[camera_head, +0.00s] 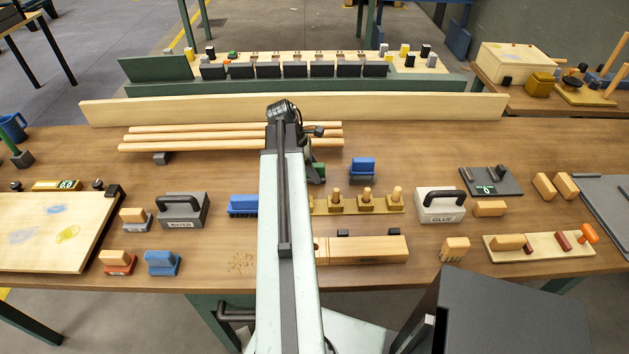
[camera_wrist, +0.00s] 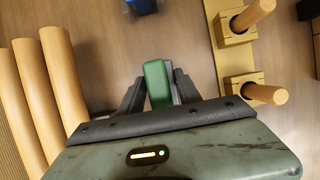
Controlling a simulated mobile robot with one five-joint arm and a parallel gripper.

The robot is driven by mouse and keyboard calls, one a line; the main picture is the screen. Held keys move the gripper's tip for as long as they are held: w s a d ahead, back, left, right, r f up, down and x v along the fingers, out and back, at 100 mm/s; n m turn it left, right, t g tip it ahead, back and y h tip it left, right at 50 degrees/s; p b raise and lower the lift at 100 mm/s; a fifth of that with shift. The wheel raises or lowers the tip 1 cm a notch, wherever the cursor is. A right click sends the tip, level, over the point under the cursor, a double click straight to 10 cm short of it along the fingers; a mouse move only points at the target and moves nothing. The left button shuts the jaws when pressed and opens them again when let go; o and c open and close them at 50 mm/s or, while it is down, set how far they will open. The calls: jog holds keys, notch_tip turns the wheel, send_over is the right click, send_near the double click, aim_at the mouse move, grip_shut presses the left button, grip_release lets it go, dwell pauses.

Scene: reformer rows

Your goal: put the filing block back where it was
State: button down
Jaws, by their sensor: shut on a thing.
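A green block with a grey side (camera_wrist: 157,85) sits between the two dark fingers of my gripper (camera_wrist: 160,92) in the wrist view. I take it to be the filing block. My gripper is shut on it. In the head view a bit of the green block (camera_head: 318,173) shows just right of my arm, by the ends of the wooden rods. My gripper (camera_head: 314,160) is mostly hidden there behind the arm. I cannot tell whether the block touches the table or hangs above it.
Wooden rods (camera_head: 200,139) lie to the left. A peg rail (camera_head: 380,206) stands right of my arm, with a blue block (camera_head: 362,167) behind it. A glue caddy (camera_head: 439,206) and a dark tray (camera_head: 478,184) are further right. Bare table (camera_head: 405,160) lies right of the blue block.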

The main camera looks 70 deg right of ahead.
jog(key=shift+f, duration=0.4)
jog(key=c, duration=0.8)
grip_release()
jog(key=shift+c, duration=0.2)
jog(key=shift+r, duration=0.15)
jog(key=shift+r+p, duration=0.3)
jog(key=shift+p, duration=0.2)
jog(key=p+v, duration=1)
jog(key=v, duration=0.1)
jog(key=shift+w+r, duration=0.2)
jog(key=shift+a, duration=0.1)
